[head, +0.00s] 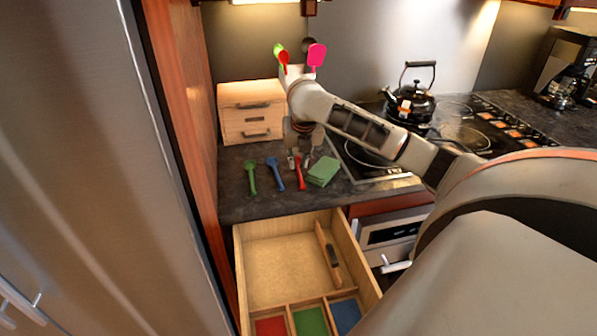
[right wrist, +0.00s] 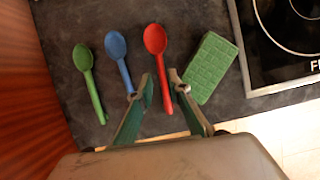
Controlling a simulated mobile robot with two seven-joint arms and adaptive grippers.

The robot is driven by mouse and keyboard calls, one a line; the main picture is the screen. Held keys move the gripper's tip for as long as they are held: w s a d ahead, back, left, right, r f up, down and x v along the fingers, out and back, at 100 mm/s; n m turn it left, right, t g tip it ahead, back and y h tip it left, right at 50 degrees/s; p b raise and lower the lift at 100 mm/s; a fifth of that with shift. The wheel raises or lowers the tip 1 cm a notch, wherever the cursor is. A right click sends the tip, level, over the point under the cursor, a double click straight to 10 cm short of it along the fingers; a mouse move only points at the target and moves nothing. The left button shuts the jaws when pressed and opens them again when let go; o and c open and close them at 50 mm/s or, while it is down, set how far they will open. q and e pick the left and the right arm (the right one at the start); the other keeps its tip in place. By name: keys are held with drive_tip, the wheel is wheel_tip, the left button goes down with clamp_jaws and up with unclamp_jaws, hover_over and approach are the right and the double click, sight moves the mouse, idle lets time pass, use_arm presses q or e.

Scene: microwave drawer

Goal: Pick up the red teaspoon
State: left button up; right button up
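The red teaspoon (head: 300,184) lies on the dark counter, to the right of a blue spoon (head: 278,177) and a green spoon (head: 251,180). My right gripper (head: 299,158) is above the red teaspoon, pointing down. In the right wrist view my right gripper (right wrist: 161,80) is open, and the handle of the red teaspoon (right wrist: 156,42) appears between its fingers. I cannot tell how high the fingertips are above the counter. The gripper is empty. My left gripper is not in view.
A green sponge-like block (head: 323,171) lies close right of the red teaspoon. The open drawer (head: 272,268) below has red, green and blue compartments and a loose dark-handled utensil (head: 332,256). A small wooden cabinet (head: 250,112) stands behind; a kettle (head: 410,103) sits on the stove.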

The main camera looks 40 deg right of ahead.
sight(298, 170)
drive_tip(key=shift+x, duration=1.95)
drive_tip(key=shift+f, duration=0.1)
clamp_jaws()
